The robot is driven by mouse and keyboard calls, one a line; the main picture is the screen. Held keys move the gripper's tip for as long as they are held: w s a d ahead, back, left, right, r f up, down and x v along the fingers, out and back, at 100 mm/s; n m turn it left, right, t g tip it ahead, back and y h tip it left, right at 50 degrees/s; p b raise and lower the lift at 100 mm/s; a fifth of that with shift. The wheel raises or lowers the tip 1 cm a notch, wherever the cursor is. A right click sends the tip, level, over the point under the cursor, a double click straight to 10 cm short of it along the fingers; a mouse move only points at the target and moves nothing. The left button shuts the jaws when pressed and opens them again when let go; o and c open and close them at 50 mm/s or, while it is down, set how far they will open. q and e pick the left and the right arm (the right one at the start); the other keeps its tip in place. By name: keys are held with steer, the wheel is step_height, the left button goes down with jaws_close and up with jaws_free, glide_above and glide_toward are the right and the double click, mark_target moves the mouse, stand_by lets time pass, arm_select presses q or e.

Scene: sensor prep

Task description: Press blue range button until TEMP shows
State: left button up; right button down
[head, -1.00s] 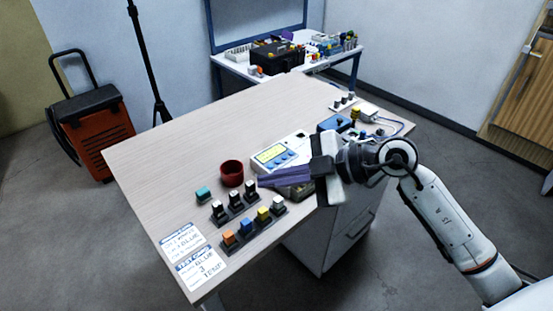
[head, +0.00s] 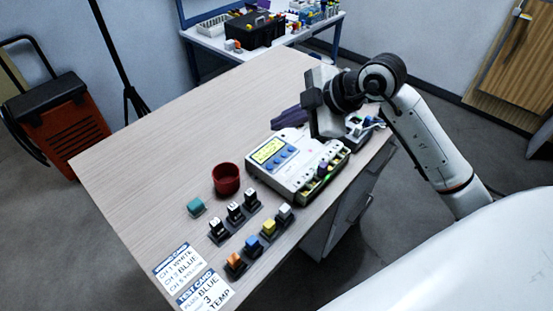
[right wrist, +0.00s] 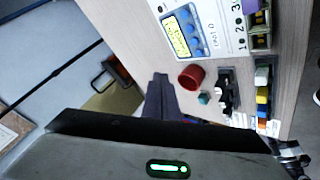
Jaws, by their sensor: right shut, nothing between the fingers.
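The white meter (head: 300,185) sits on the table, with a lit yellow-green screen (head: 267,150) and several blue buttons (head: 284,153) beside it. The screen's text is too small to read, and I cannot tell which button is the range one. The meter, its screen (right wrist: 178,35) and its buttons (right wrist: 195,40) also show in the right wrist view. My right gripper (head: 277,116) is shut and empty above the table, behind the meter and apart from the buttons. Its fingertips (right wrist: 160,78) point at bare table in the right wrist view. My left gripper is not in view.
A purple plug (head: 323,168) stands in the meter's socket row, near a green light. A red cup (head: 226,179), a teal block (head: 195,207) and several coloured plugs in black holders (head: 236,213) stand in front. Two printed cards (head: 180,265) lie at the near corner. The table's left half is clear.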

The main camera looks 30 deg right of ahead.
steer(key=b, duration=0.6)
glide_above(277, 161)
steer(key=f, duration=0.4)
steer(key=d+f, duration=0.1)
steer(key=f, duration=0.1)
steer(key=shift+s+f, duration=0.4)
steer(key=shift+f+b, duration=0.35)
steer(key=shift+f, duration=0.55)
steer(key=shift+f, duration=0.1)
steer(key=shift+f+b, duration=0.3)
